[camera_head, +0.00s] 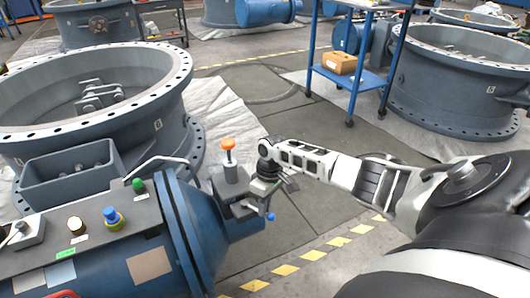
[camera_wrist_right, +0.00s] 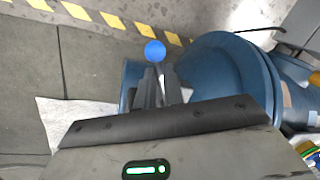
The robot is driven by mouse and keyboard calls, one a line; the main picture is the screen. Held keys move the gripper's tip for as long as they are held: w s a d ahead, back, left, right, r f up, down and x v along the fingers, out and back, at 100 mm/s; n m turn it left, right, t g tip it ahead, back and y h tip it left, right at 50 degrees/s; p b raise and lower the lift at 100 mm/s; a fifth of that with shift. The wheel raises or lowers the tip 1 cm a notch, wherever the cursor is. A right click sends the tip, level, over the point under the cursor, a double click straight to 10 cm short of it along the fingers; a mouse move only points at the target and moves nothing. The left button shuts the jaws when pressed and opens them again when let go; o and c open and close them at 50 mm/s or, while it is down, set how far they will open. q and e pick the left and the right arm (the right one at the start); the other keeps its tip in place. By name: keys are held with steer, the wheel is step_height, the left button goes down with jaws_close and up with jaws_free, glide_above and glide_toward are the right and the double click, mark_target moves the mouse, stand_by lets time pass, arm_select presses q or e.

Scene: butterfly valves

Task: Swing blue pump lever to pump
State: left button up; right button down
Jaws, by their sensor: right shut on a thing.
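The blue pump lever shows as a small blue ball knob (camera_head: 271,216) at the right end of the blue pump body in the head view. The same blue knob (camera_wrist_right: 154,51) is just beyond my fingertips in the wrist view. My right gripper (camera_wrist_right: 158,76) is shut on the lever, with the knob sticking out past the fingers. In the head view my right gripper (camera_head: 266,190) is beside the grey block at the pump's end, and the fingers hide most of the lever's shaft. My left gripper is not in view.
An orange-topped plunger (camera_head: 228,145) stands on the grey block, close to my right gripper. The blue pump body (camera_head: 120,259) carries green, blue and yellow buttons. Large grey flanged valves (camera_head: 60,114) stand behind, with a blue trolley (camera_head: 348,77) further back.

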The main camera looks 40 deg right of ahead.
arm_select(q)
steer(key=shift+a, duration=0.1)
arm_select(e)
steer(key=c, duration=1.5)
jaws_free()
